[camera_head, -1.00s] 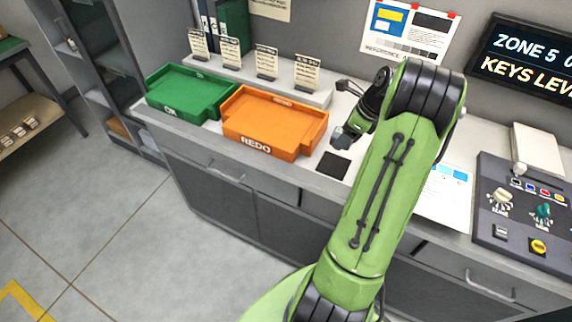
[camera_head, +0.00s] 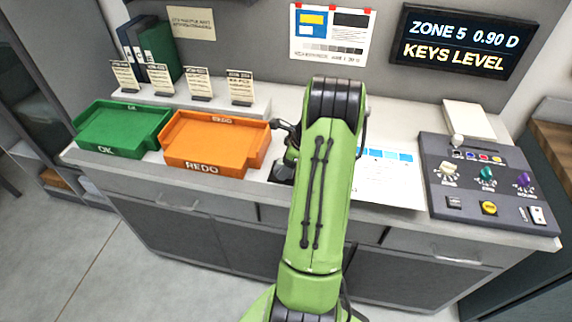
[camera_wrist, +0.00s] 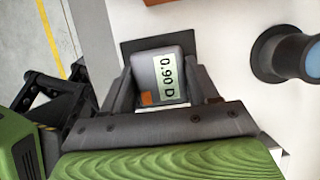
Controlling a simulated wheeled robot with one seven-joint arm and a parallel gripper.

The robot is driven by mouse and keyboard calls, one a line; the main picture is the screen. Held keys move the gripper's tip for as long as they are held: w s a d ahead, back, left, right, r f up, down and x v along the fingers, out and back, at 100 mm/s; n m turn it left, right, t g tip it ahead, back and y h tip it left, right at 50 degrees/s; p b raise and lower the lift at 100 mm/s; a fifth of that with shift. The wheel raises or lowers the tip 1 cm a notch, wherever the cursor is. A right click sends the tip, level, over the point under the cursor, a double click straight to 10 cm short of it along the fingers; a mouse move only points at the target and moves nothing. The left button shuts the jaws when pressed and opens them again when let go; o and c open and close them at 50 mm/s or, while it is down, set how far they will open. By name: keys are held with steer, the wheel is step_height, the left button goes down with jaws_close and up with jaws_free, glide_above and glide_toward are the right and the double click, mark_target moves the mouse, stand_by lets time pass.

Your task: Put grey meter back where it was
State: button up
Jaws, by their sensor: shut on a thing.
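The grey meter (camera_wrist: 172,68), a small box with a pale display reading "0.90 D" and an orange button, sits between the fingers of my gripper (camera_wrist: 166,88) in the wrist view. My gripper is shut on it. A dark square pad (camera_wrist: 128,48) shows around and behind the meter, so the meter is over it. I cannot tell whether they touch. In the head view my green arm reaches over the counter just right of the orange REDO tray (camera_head: 215,145). My arm hides the meter and most of the gripper there.
A dark cylinder with a blue end (camera_wrist: 285,55) stands close right of the gripper in the wrist view. The green OK tray (camera_head: 122,130) is farther left. A printed sheet (camera_head: 385,180) and the control console (camera_head: 488,185) lie to the right.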

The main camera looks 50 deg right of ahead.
steer(key=o, duration=1.1)
steer(key=p+v, duration=0.3)
steer(key=v, duration=0.9)
steer(key=w+a+r+n+h, duration=0.1)
steer(key=w+a+r+n, duration=0.1)
steer(key=a+r+n, duration=0.45)
steer(key=w+a+r+n, duration=0.1)
steer(key=w+a+n, duration=0.15)
steer(key=a, duration=0.65)
steer(key=w+a+r+n+h, duration=0.1)
steer(key=a+r+n, duration=0.3)
steer(key=a+n, duration=0.25)
steer(key=s+a+n, duration=0.4)
steer(key=a+n, duration=0.1)
steer(key=s+a+r+n+t, duration=0.1)
steer(key=s+a+n, duration=0.3)
steer(key=s+n, duration=0.1)
steer(key=s+a+n, duration=0.4)
steer(key=a+n, duration=0.1)
steer(key=n, duration=0.1)
steer(key=shift+s+a+r, duration=0.15)
steer(key=shift+a, duration=0.2)
